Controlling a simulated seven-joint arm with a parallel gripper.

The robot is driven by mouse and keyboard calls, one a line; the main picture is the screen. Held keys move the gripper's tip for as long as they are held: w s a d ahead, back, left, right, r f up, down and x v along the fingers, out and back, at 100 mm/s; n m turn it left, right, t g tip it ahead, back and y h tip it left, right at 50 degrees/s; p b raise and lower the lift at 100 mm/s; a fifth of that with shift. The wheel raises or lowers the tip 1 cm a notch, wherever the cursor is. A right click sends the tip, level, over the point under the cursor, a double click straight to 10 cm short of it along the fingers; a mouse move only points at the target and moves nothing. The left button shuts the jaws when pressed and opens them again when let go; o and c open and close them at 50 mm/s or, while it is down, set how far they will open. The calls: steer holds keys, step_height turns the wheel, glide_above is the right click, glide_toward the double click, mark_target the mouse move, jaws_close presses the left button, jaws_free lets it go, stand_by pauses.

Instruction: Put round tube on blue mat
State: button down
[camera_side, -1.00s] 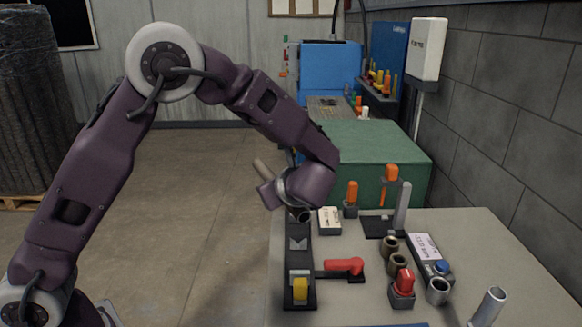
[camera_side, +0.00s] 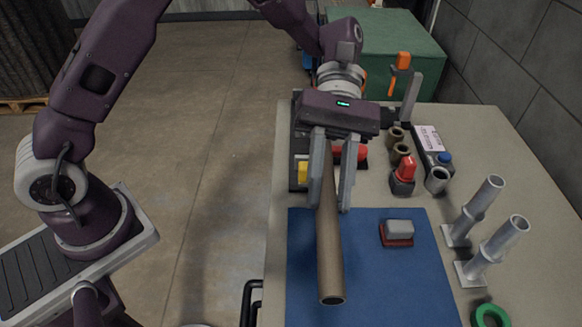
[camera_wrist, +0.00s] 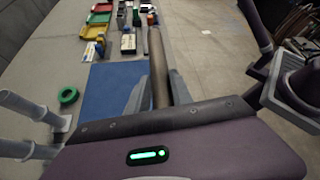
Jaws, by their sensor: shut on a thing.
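The round tube (camera_side: 330,255) is a long brown pipe with a hollow open end toward the camera. My gripper (camera_side: 330,205) is shut on it, one finger on each side. In the side view the tube's near part overlaps the left part of the blue mat (camera_side: 365,285). Its height above the mat is hard to judge. In the wrist view the tube (camera_wrist: 158,65) runs away between the fingers of my gripper (camera_wrist: 155,88), with the mat (camera_wrist: 104,90) to its left. The tube's far end in the side view is partly hidden by my gripper.
A grey and red block (camera_side: 398,232) sits on the mat. Two grey upright posts (camera_side: 473,210) and (camera_side: 492,250) and a green ring (camera_side: 491,317) stand to its right. A red-topped fixture (camera_side: 404,172), brown sleeves and a yellow block (camera_side: 302,172) lie behind it.

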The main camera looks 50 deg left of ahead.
steer(key=w+d+r+n+t+h, duration=0.2)
steer(key=d+r+n+t+h, duration=0.1)
steer(key=d+r, duration=0.2)
glide_above(345, 268)
step_height(345, 268, down, 16)
steer(key=shift+s+d+r, duration=0.1)
steer(key=shift+s+r, duration=0.05)
steer(key=shift+r, duration=0.1)
steer(key=shift+f, duration=0.1)
steer(key=shift+f, duration=2.5)
steer(key=shift+f, duration=0.65)
steer(key=c, duration=1.1)
jaws_free()
steer(key=shift+o, duration=0.2)
